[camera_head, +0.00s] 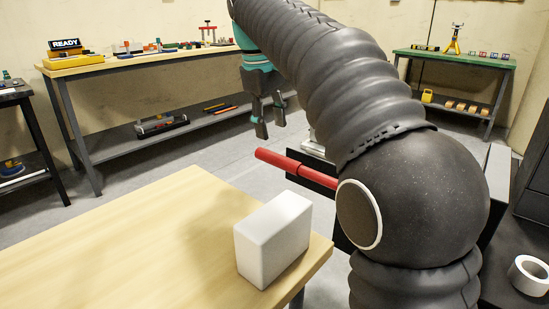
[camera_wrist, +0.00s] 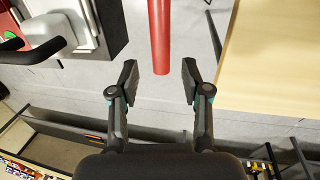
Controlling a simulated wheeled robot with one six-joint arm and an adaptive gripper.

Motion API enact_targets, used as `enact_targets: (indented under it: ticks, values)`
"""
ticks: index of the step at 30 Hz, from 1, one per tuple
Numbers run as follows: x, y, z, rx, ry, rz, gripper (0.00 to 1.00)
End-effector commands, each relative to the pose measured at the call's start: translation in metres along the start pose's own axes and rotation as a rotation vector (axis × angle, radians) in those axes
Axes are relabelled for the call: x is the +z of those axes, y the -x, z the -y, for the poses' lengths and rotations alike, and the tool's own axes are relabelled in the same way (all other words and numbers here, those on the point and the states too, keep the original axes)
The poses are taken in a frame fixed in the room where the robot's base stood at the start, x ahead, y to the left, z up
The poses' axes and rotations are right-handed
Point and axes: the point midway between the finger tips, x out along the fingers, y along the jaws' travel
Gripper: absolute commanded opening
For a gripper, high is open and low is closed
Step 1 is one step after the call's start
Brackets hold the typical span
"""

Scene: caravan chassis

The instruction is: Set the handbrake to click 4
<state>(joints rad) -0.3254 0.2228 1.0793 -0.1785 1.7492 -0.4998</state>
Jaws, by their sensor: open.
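The handbrake lever is a red bar (camera_head: 277,159), pointing to the left in the head view, its right part hidden behind my arm. In the wrist view the red lever (camera_wrist: 160,35) comes down from the top edge, and its end lies between my fingertips. My gripper (camera_head: 269,118) is open and empty, above and behind the lever's tip in the head view. In the wrist view my gripper (camera_wrist: 160,80) has one finger on each side of the lever's end, with gaps on both sides. Whether the lever is at the fingers' depth is unclear. No click marks are readable.
A wooden table (camera_head: 110,235) with a white block (camera_head: 273,240) stands at the front left. A workbench (camera_head: 150,62) with small parts and a READY sign stands at the back. A green bench (camera_head: 455,57) is at the back right. A white tape roll (camera_head: 530,274) lies at right.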

Motion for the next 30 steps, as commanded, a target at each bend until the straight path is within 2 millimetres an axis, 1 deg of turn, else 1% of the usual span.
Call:
enact_targets:
  ticks: [1,3,9,12,18,26,27,29,30]
  values:
    - [0.001,-0.013,0.001,-0.002,0.000,0.003,0.47]
    - [0.001,-0.026,0.001,-0.001,0.000,0.002,0.47]
    - [0.000,-0.057,0.002,-0.001,0.001,0.001,0.47]
    - [0.000,-0.068,0.002,-0.001,0.002,0.000,0.47]
    - [-0.001,-0.078,0.002,0.000,0.003,-0.001,0.47]
    - [-0.001,-0.079,0.002,0.000,0.004,-0.001,0.47]
    - [-0.001,-0.079,0.002,0.000,0.004,-0.001,0.42]
    - [-0.001,-0.079,0.002,0.000,0.004,-0.001,0.28]
    - [-0.001,-0.079,0.002,0.000,0.004,-0.001,0.17]
